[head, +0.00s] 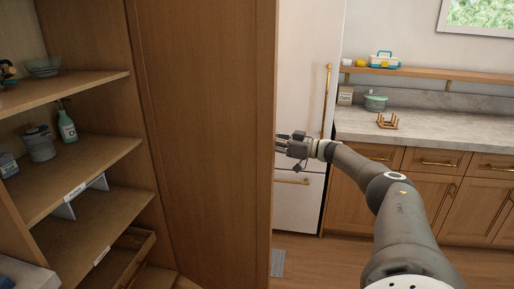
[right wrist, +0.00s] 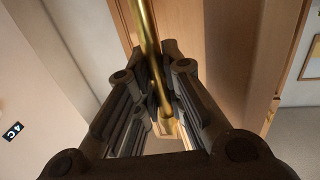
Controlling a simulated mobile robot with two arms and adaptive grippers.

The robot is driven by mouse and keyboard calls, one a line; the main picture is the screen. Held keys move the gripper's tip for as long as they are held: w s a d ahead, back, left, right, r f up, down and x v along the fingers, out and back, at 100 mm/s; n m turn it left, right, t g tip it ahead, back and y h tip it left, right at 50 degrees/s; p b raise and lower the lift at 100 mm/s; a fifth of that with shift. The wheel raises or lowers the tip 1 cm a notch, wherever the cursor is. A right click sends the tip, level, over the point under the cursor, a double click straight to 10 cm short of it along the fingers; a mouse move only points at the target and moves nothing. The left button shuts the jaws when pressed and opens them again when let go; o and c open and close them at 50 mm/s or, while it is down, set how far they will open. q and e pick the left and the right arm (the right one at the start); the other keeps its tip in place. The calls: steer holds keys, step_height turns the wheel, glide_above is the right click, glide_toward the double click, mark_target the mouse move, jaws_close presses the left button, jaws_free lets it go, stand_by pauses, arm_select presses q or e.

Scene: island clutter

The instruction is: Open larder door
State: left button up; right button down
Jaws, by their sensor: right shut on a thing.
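The larder door (head: 210,130) is a tall wooden panel standing open beside the larder shelves (head: 85,165). My right arm reaches from the lower right to the door's outer edge. My right gripper (head: 284,142) is at that edge, with its fingertips close to or behind it. In the right wrist view, the brass door handle (right wrist: 147,35) runs down between the fingers of my right gripper (right wrist: 160,85), which is shut on it. The door panel (right wrist: 190,25) lies behind the handle. In the head view the handle is hidden by the door. My left gripper is out of view.
The shelves hold a green bottle (head: 67,122), a jar (head: 39,143) and a glass bowl (head: 42,67). A white fridge (head: 300,75) stands behind the door. A counter (head: 450,133) with wooden cabinets is at the right. Some floor (head: 325,260) is clear beside the door.

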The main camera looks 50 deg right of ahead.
steer(key=shift+d, duration=0.1)
stand_by(0.4)
steer(key=c, duration=1.5)
jaws_free()
steer(key=shift+s, duration=0.1)
steer(key=v, duration=1.2)
steer(key=shift+r, duration=0.15)
